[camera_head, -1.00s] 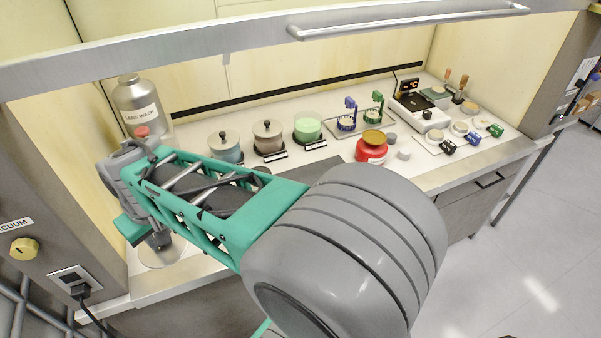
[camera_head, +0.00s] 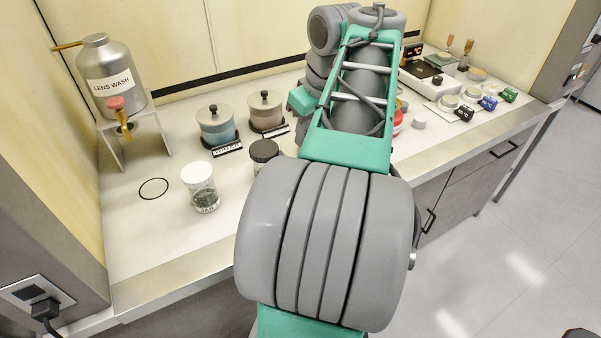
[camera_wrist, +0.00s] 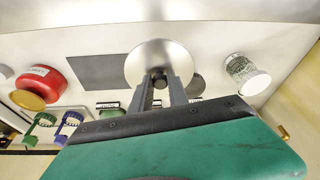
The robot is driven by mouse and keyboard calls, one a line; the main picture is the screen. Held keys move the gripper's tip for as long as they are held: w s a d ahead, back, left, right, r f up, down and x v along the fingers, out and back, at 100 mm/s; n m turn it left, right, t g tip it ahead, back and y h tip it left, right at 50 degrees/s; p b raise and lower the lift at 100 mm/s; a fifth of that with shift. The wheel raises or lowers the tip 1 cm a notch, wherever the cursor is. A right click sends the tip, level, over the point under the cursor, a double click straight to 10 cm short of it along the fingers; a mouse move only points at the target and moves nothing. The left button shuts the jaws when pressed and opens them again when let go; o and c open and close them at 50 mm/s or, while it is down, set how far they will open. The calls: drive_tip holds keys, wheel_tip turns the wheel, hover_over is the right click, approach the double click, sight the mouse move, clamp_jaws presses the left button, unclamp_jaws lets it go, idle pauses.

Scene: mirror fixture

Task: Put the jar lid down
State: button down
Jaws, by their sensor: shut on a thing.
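My gripper (camera_wrist: 160,88) shows in the wrist view, with its two fingers shut on the dark knob of the jar lid. The jar lid (camera_wrist: 150,57) is a round, pale metal disc and looks to be held above the counter; I cannot tell how high. A dark round top (camera_wrist: 196,84) shows partly behind the right finger. In the head view my arm hides the gripper and the lid. A blue jar (camera_head: 215,132) and a taupe jar (camera_head: 266,116) stand there with knobbed lids on.
A dark rectangular mat (camera_wrist: 98,72) lies left of the lid, with a red container (camera_wrist: 40,84) beyond it. A white-topped glass jar (camera_head: 199,188), a dark-lidded jar (camera_head: 264,150) and a black ring (camera_head: 153,188) are on the counter. A lens wash tank (camera_head: 108,80) stands back left.

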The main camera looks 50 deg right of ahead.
drive_tip(key=s+d, duration=0.3)
drive_tip(key=s, duration=0.2)
drive_tip(key=w+d+f+b, duration=0.1)
drive_tip(key=w+f+b, duration=0.1)
drive_tip(key=w+f, duration=0.1)
drive_tip(key=w+d+f+b, duration=0.1)
drive_tip(key=w+f+b, duration=0.1)
drive_tip(key=w, duration=0.3)
drive_tip(key=w+d+f+b, duration=0.2)
drive_tip(key=w+f, duration=0.3)
drive_tip(key=b+x, duration=0.2)
drive_tip(key=x, duration=0.1)
drive_tip(key=shift+s+f, duration=0.1)
drive_tip(key=shift+s, duration=0.1)
drive_tip(key=shift+d+f, duration=0.1)
drive_tip(key=shift+f, duration=0.1)
drive_tip(key=shift+f, duration=0.15)
drive_tip(key=c, duration=1.3)
unclamp_jaws()
